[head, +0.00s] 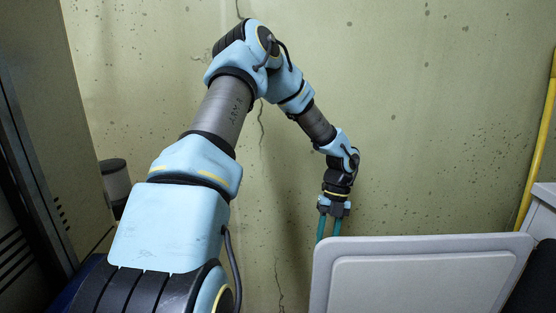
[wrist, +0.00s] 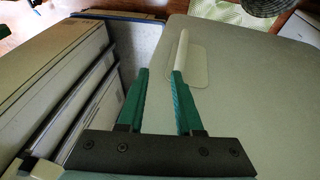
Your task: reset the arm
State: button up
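My arm rises in the head view and bends down to the right. My gripper (head: 329,229) hangs with its teal fingers pointing down, behind the top edge of a pale grey panel that hides the tips. In the wrist view the two green fingers of my gripper (wrist: 161,72) are apart, with nothing visible between them. The right fingertip is close to a pale upright handle (wrist: 183,50) on a grey-green flat surface (wrist: 235,75). I cannot tell whether they touch.
The pale grey panel (head: 420,275) stands at the lower right, near a yellow pipe (head: 537,150). A stained wall (head: 400,100) is behind my arm. A dark cabinet (head: 30,170) is at the left. Pale-edged slabs (wrist: 50,85) lie left of the fingers in the wrist view.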

jog(key=s+a+r+n+t+p, duration=0.1)
jog(key=s+a+r+n, duration=0.2)
jog(key=a+r+n, duration=0.3)
jog(key=s+a+r+n+t+h+p, duration=0.1)
jog(key=a+r+n, duration=0.6)
jog(key=n, duration=1)
jog(key=s+a+r+n+t+h+p, duration=0.1)
jog(key=s+a+r+n+t+p, duration=0.1)
jog(key=s+a+r+n, duration=0.3)
jog(key=a+r+n+t, duration=0.1)
jog(key=a+n, duration=0.3)
jog(key=n, duration=0.3)
jog(key=shift+r, duration=0.2)
jog(key=o, duration=0.3)
jog(key=shift+d, duration=0.15)
jog(key=shift+c, duration=0.3)
